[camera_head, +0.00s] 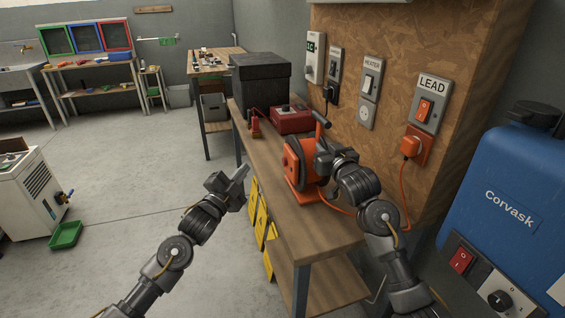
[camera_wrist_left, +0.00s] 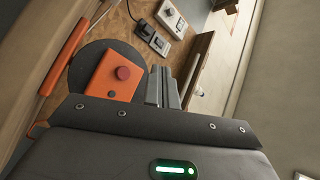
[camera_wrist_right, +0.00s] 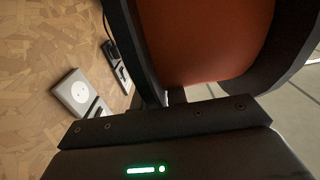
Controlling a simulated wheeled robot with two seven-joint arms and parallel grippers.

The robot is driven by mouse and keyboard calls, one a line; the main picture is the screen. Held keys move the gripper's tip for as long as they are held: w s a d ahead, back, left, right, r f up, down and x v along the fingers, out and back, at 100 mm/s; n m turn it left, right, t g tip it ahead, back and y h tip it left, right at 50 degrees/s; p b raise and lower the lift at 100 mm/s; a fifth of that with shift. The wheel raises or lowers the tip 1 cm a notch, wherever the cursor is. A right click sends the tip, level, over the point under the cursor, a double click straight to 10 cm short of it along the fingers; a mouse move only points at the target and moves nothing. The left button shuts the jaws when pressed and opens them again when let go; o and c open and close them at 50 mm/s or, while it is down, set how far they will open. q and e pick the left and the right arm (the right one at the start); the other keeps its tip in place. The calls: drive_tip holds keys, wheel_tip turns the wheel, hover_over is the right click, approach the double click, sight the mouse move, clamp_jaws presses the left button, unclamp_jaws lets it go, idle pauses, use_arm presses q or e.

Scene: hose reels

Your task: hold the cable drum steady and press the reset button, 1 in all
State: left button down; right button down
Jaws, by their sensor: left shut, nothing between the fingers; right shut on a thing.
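The orange cable drum (camera_head: 296,163) with dark flanges stands on the workbench. My right gripper (camera_head: 322,160) is shut on the drum at its right side. In the right wrist view the drum's dark rim and orange core (camera_wrist_right: 205,40) fill the space in front of the fingers, whose tips are partly hidden. In the left wrist view the drum's orange front plate (camera_wrist_left: 103,82) carries a round red reset button (camera_wrist_left: 123,73). I cannot make out the button in the head view. My left gripper (camera_head: 240,173) is shut and empty, in the air left of the drum, apart from it.
The workbench (camera_head: 322,230) has a red box (camera_head: 291,120) and a black case (camera_head: 261,80) behind the drum. An orange lead runs to a plug (camera_head: 409,146) under the LEAD switch (camera_head: 426,107). A blue tank (camera_head: 505,190) stands right. Open floor lies left.

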use_arm(q)
drive_tip(key=w+d, duration=0.2)
drive_tip(key=d, duration=0.6)
drive_tip(key=shift+w+d, duration=0.1)
drive_tip(key=shift+d, duration=0.05)
idle(2.0)
drive_tip(key=shift+w+d, duration=0.1)
drive_tip(key=shift+d, duration=0.2)
drive_tip(key=shift+w+d, duration=0.1)
drive_tip(key=shift+d, duration=0.5)
idle(0.9)
drive_tip(key=shift+s+a, duration=0.25)
drive_tip(key=shift+a, duration=0.7)
drive_tip(key=a, duration=0.2)
drive_tip(key=s+a, duration=0.1)
drive_tip(key=a, duration=0.2)
drive_tip(key=shift+s, duration=0.1)
